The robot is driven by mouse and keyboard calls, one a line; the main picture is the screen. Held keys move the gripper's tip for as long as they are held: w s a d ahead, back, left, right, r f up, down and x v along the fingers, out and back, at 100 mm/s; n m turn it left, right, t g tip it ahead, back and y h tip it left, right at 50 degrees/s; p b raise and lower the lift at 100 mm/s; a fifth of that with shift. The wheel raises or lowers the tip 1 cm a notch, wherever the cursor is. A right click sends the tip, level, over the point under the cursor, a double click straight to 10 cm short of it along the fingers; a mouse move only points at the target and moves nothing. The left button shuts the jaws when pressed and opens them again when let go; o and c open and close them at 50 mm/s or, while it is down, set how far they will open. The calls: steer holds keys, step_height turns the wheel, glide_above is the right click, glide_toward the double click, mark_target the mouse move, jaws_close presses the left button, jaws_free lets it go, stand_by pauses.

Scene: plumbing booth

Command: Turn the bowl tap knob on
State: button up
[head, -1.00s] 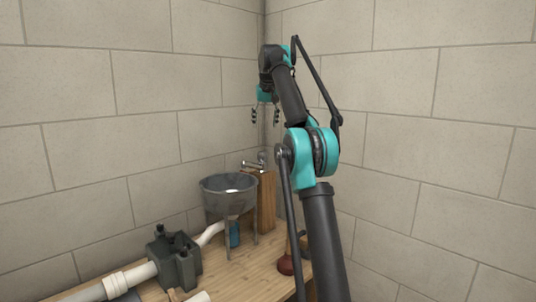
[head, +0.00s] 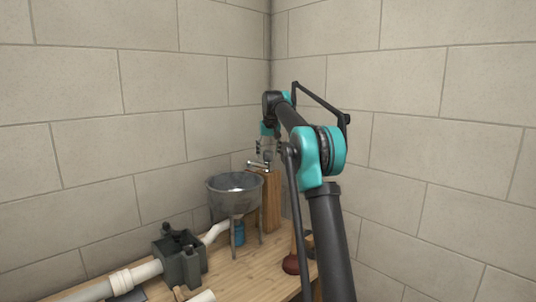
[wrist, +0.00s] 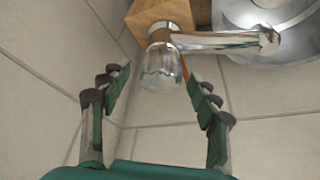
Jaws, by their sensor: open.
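The bowl tap knob (wrist: 160,68) is a clear, shiny rounded knob at the top of the tap. In the wrist view it lies just beyond and between the fingertips of my gripper (wrist: 158,80). The fingers are open, one on each side, and I see no contact with the knob. The chrome tap spout (wrist: 230,42) reaches right over the bowl (wrist: 305,20). In the head view my gripper (head: 264,152) points down at the tap (head: 257,164) and partly hides the knob. The grey bowl (head: 235,188) stands on legs in front of the wooden post (head: 272,205).
The wooden bench (head: 220,275) carries white pipes (head: 132,278), a dark vise-like block (head: 181,258), a blue item (head: 239,234) under the bowl and a red plunger (head: 291,264). Block walls (head: 90,130) meet in the corner close behind the tap.

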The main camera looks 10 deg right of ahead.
steer(key=shift+w+f, duration=0.1)
steer(key=shift+f, duration=0.25)
steer(key=shift+c, duration=0.5)
steer(key=c, duration=1.1)
steer(key=shift+o, duration=0.2)
steer(key=shift+n, duration=0.4)
steer(key=n+y, duration=0.1)
steer(key=n, duration=0.1)
steer(key=n+y, duration=0.1)
steer(key=n, duration=0.2)
steer(key=shift+w+n+g, duration=0.1)
steer(key=shift+n+g, duration=0.2)
steer(key=shift+g, duration=0.1)
steer(key=n+g+y, duration=0.1)
steer(key=n, duration=0.2)
steer(key=n+g+y, duration=0.1)
steer(key=n, duration=0.2)
steer(key=shift+n, duration=0.3)
